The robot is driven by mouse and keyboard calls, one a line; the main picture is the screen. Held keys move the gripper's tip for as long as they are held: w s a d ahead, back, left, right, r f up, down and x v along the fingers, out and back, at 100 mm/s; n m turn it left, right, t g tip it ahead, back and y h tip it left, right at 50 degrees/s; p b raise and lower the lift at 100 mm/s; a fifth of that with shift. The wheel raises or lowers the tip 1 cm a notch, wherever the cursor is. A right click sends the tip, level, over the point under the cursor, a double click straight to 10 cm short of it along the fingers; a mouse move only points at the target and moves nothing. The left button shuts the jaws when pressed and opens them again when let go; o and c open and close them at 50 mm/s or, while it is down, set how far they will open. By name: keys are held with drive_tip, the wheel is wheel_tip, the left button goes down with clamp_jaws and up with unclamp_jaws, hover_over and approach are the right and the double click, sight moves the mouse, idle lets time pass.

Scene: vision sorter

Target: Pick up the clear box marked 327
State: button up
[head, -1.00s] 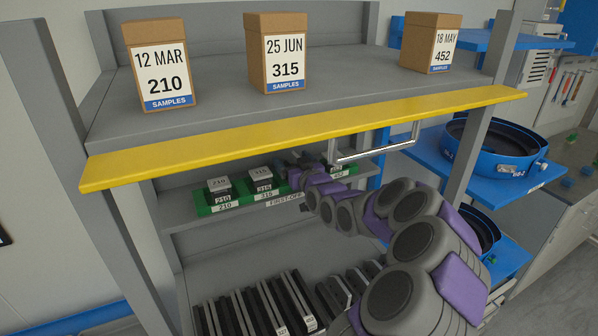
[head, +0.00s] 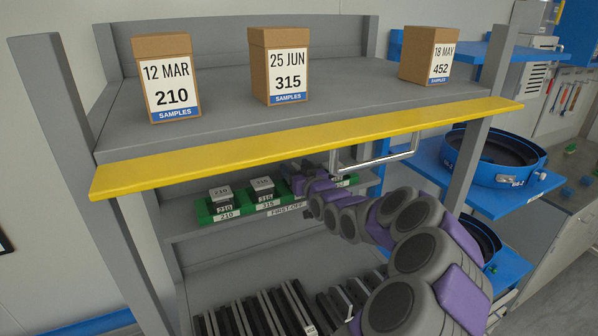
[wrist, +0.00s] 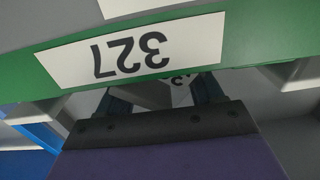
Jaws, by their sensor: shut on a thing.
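My gripper (head: 297,184) reaches under the yellow-edged shelf to the green holder (head: 238,214) on the shelf below. In the wrist view, the holder's front carries a white label (wrist: 135,50) reading 327, upside down. Between my gripper's two dark fingers (wrist: 162,92), a greyish box with a white marked label (wrist: 181,93) shows in part; its number is too covered to read. My gripper is shut on this box. Whether it is clear of its slot cannot be told. In the head view, my wrist hides it.
Small boxes stand in slots 210 (head: 221,195) and 315 (head: 262,187), left of my gripper. A metal bar handle (head: 385,160) hangs close above my arm. Cardboard sample boxes (head: 279,66) stand on the top shelf. Dark upright plates (head: 260,312) fill the shelf below.

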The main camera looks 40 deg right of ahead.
wheel_tip(320, 180, up, 2)
drive_tip(key=shift+r, duration=0.15)
clamp_jaws()
drive_tip(key=s+d+r+p, duration=0.1)
drive_tip(key=s+d, duration=0.3)
drive_tip(key=s, duration=0.2)
drive_tip(key=s+d+p, duration=0.2)
drive_tip(key=s+d, duration=0.2)
drive_tip(key=s, duration=0.3)
drive_tip(key=shift+s+d+r, duration=0.3)
drive_tip(key=shift+r, duration=0.05)
drive_tip(key=shift+c, duration=2.2)
unclamp_jaws()
drive_tip(key=o, duration=1.5)
drive_tip(key=shift+c, duration=0.2)
